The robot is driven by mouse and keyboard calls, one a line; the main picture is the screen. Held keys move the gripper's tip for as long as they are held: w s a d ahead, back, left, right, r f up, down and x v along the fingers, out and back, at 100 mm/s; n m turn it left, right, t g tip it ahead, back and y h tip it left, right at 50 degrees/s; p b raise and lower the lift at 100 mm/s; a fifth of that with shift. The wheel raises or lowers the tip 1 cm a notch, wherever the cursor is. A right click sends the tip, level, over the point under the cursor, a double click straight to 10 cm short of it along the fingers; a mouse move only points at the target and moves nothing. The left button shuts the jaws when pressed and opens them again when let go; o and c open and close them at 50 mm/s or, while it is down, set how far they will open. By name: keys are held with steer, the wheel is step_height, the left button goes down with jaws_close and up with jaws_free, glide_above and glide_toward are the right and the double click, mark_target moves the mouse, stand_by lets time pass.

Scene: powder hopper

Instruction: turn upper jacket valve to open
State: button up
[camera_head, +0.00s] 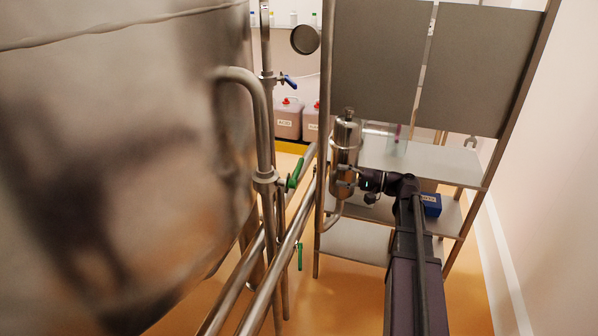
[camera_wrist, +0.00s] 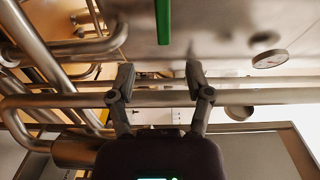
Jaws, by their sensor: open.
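The upper green valve handle (camera_head: 296,172) sits on the vertical jacket pipe (camera_head: 265,140) beside the large steel vessel, tilted up to the right. A green handle (camera_wrist: 163,20) also shows at the top centre of the wrist view, past the fingertips and roughly in line with the gap between them. A second green handle (camera_head: 299,256) hangs lower on the pipework. My gripper (camera_head: 345,178) is to the right of the upper handle, in front of a small steel canister, and apart from the handle. In the wrist view my gripper (camera_wrist: 160,76) has its fingers spread with nothing held.
The steel vessel (camera_head: 110,160) fills the left. Slanted pipes (camera_head: 285,255) run below the valve. The steel canister (camera_head: 346,150) and shelf rack (camera_head: 450,160) are close to my arm. Open space lies between gripper and upper handle.

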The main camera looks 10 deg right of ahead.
mark_target(302, 168)
steer(key=shift+d+r, duration=0.1)
steer(key=shift+d, duration=0.1)
steer(key=shift+w+a, duration=0.15)
steer(key=shift+x, duration=6.7)
steer(key=shift+r, duration=0.15)
jaws_close()
